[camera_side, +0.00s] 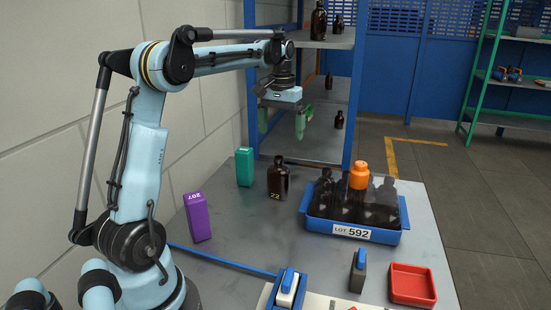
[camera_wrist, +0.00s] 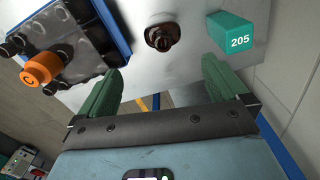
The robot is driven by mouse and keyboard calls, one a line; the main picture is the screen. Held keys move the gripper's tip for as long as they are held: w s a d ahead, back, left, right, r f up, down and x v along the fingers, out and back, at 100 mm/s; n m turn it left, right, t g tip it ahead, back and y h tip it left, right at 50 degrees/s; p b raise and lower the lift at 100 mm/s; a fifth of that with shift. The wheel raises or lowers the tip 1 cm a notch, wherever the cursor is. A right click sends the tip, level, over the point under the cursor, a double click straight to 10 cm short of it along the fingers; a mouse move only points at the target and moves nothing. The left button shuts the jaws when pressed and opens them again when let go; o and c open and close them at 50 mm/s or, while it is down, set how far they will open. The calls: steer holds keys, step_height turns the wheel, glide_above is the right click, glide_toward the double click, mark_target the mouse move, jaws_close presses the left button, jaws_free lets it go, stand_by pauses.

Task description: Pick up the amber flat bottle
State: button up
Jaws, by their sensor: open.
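A dark amber bottle (camera_side: 278,182) marked 22 stands upright and alone on the grey table, left of the blue crate. The wrist view shows it from above (camera_wrist: 162,37), beyond and roughly between my fingertips. I cannot clearly tell whether its body is flat. My gripper (camera_side: 282,125) points down above the table, its green fingers spread and empty. It is well above the bottle and not touching it. In the wrist view my gripper (camera_wrist: 161,75) has clear space between its fingers.
A blue crate (camera_side: 352,232) labelled LOT 592 holds several dark bottles, one with an orange cap (camera_side: 359,176). A teal block (camera_side: 244,167) and a purple block (camera_side: 197,217) stand left of the lone bottle. A red tray (camera_side: 412,285) lies at front right. Shelving stands behind.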

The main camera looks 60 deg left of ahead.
mark_target(279, 157)
steer(key=shift+a+f, duration=0.25)
steer(key=shift+f, duration=0.35)
steer(key=f, duration=1.1)
steer(key=shift+s, duration=0.2)
steer(key=shift+c, duration=0.2)
steer(key=c, duration=1.1)
steer(key=shift+c, duration=0.2)
